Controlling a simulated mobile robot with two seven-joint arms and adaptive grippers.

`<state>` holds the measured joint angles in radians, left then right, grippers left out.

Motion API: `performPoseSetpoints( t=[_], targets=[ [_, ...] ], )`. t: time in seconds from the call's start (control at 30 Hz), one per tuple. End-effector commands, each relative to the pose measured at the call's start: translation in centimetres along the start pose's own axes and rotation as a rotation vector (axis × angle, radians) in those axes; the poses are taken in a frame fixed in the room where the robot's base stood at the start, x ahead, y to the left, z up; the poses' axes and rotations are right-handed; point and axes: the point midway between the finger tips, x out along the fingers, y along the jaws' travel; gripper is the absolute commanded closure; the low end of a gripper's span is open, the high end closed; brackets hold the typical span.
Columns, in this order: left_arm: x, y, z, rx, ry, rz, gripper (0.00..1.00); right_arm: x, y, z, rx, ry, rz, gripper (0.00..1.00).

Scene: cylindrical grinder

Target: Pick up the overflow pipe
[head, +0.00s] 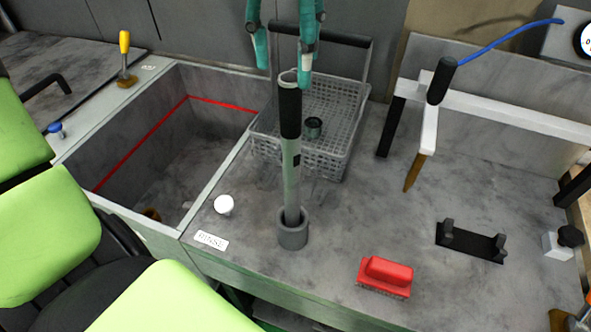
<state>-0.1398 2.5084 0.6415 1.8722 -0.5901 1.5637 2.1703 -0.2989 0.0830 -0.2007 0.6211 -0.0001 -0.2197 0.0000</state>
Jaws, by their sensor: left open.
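The overflow pipe (291,180) is a grey-green tube with a black sleeve near its top. It stands almost upright, its foot in a grey round socket (293,234) on the bench. My left gripper (283,75) comes down from the top edge with its teal fingers spread. In the picture, the pipe's top end lies between the fingertips, close to the right finger. Whether the fingers touch the pipe or are level with it in depth cannot be told. The gripper's body is beyond the top edge. My right gripper is not in view.
A grey mesh basket (344,105) with a tall handle stands behind the pipe, holding a small dark cup. A sunken basin with a red line (150,142) lies left. A white knob (224,204), red brush (386,273) and black cradle (470,242) surround clear bench.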

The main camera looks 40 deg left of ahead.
Motion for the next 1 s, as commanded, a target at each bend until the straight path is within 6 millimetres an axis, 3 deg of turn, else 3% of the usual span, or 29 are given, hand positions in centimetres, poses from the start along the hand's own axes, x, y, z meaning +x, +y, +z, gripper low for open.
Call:
performPoseSetpoints(
  t=[0.5, 0.77, 0.8, 0.93, 1.0],
  targets=[
    [5.8, 0.9, -0.1, 0.001, 0.005, 0.003, 0.46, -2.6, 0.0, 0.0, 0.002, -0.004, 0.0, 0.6],
    [6.4, 0.8, -0.1, 0.0, 0.005, -0.002, 0.46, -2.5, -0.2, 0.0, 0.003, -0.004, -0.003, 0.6],
    [6.4, 0.8, -0.1, 0.0, 0.005, -0.002, 0.5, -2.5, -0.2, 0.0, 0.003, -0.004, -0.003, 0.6],
    [6.3, 0.8, -0.1, 0.0, 0.005, -0.001, 1.0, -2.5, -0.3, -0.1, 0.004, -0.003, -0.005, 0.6],
    [6.3, 0.8, -0.1, 0.0, 0.005, -0.001, 1.0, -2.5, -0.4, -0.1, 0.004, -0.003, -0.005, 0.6]
  ],
)
